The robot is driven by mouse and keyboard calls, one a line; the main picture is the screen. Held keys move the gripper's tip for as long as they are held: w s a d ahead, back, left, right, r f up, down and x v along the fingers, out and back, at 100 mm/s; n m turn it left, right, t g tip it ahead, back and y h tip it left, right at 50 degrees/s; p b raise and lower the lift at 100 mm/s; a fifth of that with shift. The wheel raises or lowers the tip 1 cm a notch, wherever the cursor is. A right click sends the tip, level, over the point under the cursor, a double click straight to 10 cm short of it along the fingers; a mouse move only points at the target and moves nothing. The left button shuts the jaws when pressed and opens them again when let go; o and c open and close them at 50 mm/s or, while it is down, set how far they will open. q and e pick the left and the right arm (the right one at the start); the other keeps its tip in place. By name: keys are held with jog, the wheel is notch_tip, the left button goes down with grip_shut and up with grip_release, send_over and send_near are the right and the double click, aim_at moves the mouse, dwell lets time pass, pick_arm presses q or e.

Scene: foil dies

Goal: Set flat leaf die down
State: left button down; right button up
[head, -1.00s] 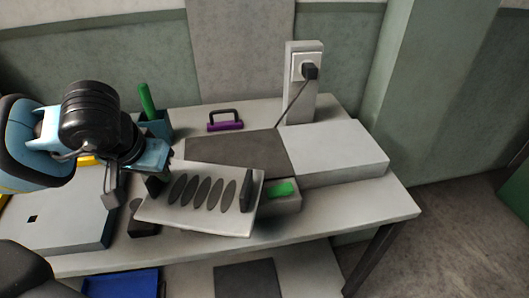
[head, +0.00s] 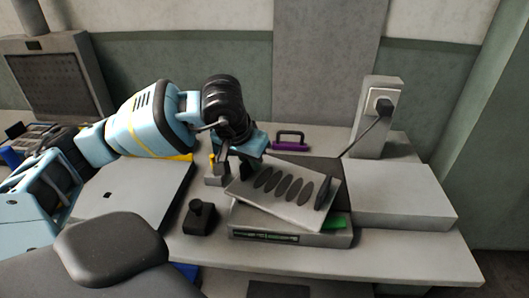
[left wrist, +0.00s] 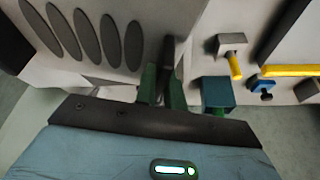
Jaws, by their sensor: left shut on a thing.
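The leaf die is a pale grey plate (head: 294,212) with a row of several dark ovals and an upright dark grip at each end. My left gripper (head: 246,166) is shut on the grip at its left end. The plate slants in the head view, above a grey box (head: 290,238) with a green patch (head: 336,222); whether it touches the box I cannot tell. In the left wrist view the green fingers (left wrist: 162,88) close around the dark grip, with the die (left wrist: 152,22) at upper left. My right gripper is not in view.
A dark flat panel (head: 334,169) lies behind the die, with a pale slab (head: 400,195) to its right. A purple handled piece (head: 291,147) stands behind. A black knobbed block (head: 200,218) is at left. A socket post (head: 378,115) with a cable stands at the back.

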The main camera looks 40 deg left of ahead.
pick_arm(q)
jog(key=w+a, duration=0.1)
jog(key=w, duration=0.1)
jog(key=w+a, duration=0.1)
jog(key=w, duration=0.5)
jog(key=shift+a+f+p, duration=0.3)
jog(key=shift+a, duration=0.1)
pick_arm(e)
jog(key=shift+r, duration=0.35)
pick_arm(q)
jog(key=shift+w, duration=0.2)
jog(key=shift+w+a+f, duration=0.1)
jog(key=shift+f, duration=1.65)
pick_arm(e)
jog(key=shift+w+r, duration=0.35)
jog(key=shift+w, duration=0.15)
pick_arm(q)
jog(key=shift+f, duration=0.25)
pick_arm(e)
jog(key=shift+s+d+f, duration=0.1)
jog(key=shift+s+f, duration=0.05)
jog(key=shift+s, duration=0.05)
pick_arm(q)
jog(key=c, duration=1.7)
grip_release()
jog(key=shift+o, duration=1.1)
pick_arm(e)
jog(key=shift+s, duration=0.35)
